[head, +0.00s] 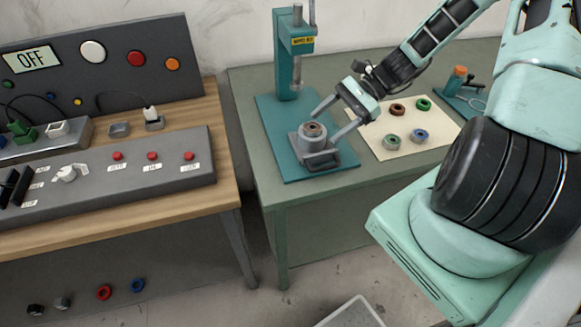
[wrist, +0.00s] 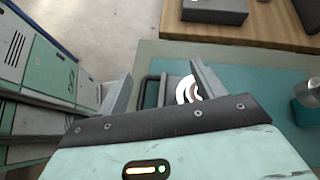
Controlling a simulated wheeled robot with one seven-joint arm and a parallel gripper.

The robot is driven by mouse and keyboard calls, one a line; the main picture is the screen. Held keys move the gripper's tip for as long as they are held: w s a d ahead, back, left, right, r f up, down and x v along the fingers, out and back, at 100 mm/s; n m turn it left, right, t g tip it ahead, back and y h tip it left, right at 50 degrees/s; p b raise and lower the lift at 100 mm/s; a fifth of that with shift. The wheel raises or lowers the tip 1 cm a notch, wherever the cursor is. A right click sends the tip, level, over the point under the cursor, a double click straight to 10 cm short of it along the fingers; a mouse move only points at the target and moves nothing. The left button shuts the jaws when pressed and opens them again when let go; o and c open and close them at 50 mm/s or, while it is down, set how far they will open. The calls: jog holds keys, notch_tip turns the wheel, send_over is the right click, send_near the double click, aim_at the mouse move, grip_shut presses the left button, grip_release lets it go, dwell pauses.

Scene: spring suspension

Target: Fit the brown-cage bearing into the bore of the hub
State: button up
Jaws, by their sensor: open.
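The grey hub (head: 313,148) sits in a fixture on the teal base plate of the press. A small ring with a brown tint, seemingly the brown-cage bearing (head: 313,129), shows at the top of the hub's bore; I cannot tell how deep it sits. My gripper (head: 326,125) is open, its fingers reaching down from the right toward the hub's top, with no grip visible. In the wrist view the fingers of my gripper (wrist: 160,80) are apart, and a bright curved metal edge of the hub or bearing (wrist: 187,90) shows beside the right finger, partly hidden.
The teal press (head: 290,65) stands behind the hub. A cream mat (head: 378,124) to the right carries a brown ring (head: 397,109), a green ring (head: 423,104), a green-marked bearing (head: 391,142) and a blue-marked bearing (head: 419,136). A control bench (head: 110,205) stands left.

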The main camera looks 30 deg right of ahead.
jog(key=s+a+r+n+g+h, duration=0.3)
jog(key=a+n, duration=0.3)
jog(key=a, duration=0.2)
jog(key=s+a+r+n+g+h, duration=0.2)
jog(key=s+a+r+n+h, duration=0.1)
jog(key=a+n, duration=0.35)
jog(key=s+a+r+n+t+h, duration=0.3)
jog(key=s+a+r+n, duration=0.4)
jog(key=s+a+n, duration=0.3)
jog(key=s+n+h, duration=0.1)
jog(key=s+n, duration=0.1)
jog(key=n, duration=0.1)
jog(key=shift+h, duration=0.4)
jog(key=shift+a, duration=0.1)
notch_tip(320, 180, down, 2)
jog(key=shift+f+b, duration=0.1)
jog(key=shift+b, duration=1)
